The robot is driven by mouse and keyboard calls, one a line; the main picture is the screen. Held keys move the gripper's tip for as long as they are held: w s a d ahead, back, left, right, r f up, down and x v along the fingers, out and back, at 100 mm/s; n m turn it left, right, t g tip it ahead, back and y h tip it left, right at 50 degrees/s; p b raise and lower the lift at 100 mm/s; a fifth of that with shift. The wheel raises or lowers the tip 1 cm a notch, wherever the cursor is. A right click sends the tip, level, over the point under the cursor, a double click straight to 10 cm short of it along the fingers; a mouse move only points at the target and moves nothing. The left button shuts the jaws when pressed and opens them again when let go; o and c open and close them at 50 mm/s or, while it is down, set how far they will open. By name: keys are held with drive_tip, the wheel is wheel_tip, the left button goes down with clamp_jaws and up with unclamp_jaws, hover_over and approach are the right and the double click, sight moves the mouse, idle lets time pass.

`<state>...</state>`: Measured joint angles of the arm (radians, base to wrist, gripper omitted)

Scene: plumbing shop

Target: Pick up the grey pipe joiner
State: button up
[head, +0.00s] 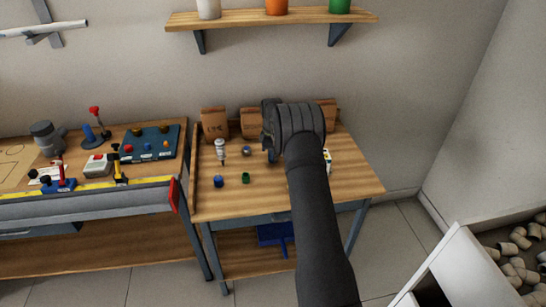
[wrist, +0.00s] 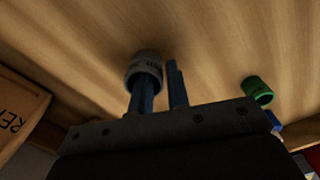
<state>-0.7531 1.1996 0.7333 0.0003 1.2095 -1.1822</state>
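The grey pipe joiner (wrist: 146,66) is a short grey ring with dark lettering, standing on the wooden bench top in the wrist view. In the head view it appears as a small grey ring (head: 247,151) left of my wrist. My gripper (wrist: 160,75) shows two blue fingers with a gap between them. The left finger overlaps the joiner's lower part in the picture; the right finger is to the right of it. I cannot tell whether either finger touches it. My arm hides most of the gripper in the head view.
A green joiner (wrist: 257,90) and a blue one (head: 218,181) stand nearby on the bench (head: 270,200). A white and grey fitting (head: 220,150) stands to the left. Cardboard boxes (head: 215,124) line the back. The bench's front middle is clear.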

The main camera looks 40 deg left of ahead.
drive_tip(key=shift+f, duration=0.3)
clamp_jaws()
drive_tip(key=shift+r, duration=0.1)
